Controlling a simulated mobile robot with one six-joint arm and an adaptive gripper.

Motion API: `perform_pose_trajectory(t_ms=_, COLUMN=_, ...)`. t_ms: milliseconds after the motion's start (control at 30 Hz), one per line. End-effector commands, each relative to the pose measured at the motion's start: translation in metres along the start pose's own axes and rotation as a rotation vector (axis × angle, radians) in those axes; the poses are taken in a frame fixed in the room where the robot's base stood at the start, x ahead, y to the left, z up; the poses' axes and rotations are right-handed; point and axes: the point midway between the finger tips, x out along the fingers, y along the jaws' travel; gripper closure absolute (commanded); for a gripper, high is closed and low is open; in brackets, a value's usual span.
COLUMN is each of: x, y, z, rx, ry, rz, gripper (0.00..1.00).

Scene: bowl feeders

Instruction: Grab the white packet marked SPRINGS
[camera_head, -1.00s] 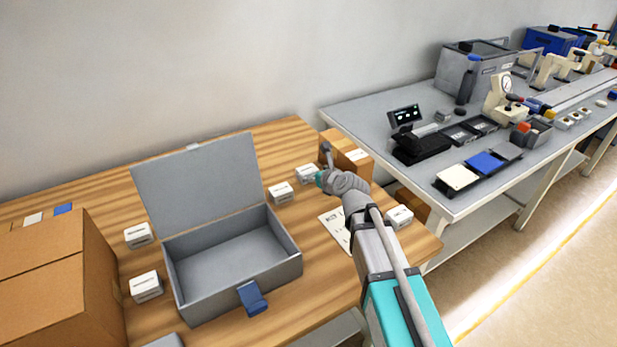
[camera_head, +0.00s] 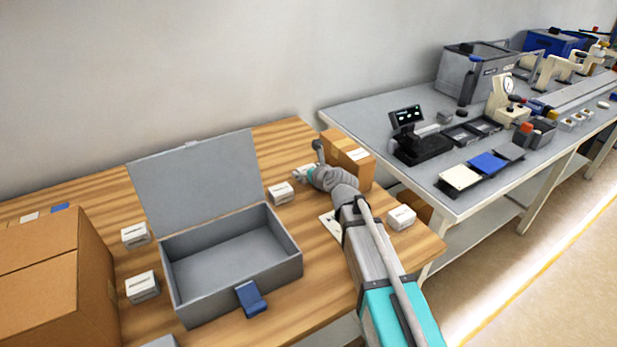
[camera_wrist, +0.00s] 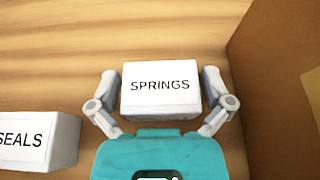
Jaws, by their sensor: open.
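The white packet marked SPRINGS (camera_wrist: 158,100) lies on the wooden table in the wrist view, its label facing up. My gripper (camera_wrist: 160,78) is open, with one finger on each side of the packet. I cannot tell whether the fingers touch it. In the head view my gripper (camera_head: 301,174) is at the back right of the wooden table and my arm hides most of the packet there.
A white packet marked SEALS (camera_wrist: 38,142) lies left of SPRINGS. A cardboard box (camera_wrist: 285,90) stands close on the right; it also shows in the head view (camera_head: 352,158). An open grey case (camera_head: 285,278) and several white packets share the table.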

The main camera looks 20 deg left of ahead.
Motion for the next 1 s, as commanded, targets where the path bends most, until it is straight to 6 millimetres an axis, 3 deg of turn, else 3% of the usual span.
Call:
perform_pose_trajectory(t_ms=600, x=0.0026, y=-0.001, z=0.0, rx=0.001, ry=0.0, rz=-0.001, gripper=0.0)
perform_pose_trajectory(t_ms=1000, x=0.0023, y=-0.0019, z=-0.0002, rx=0.001, ry=0.001, rz=-0.002, gripper=0.72)
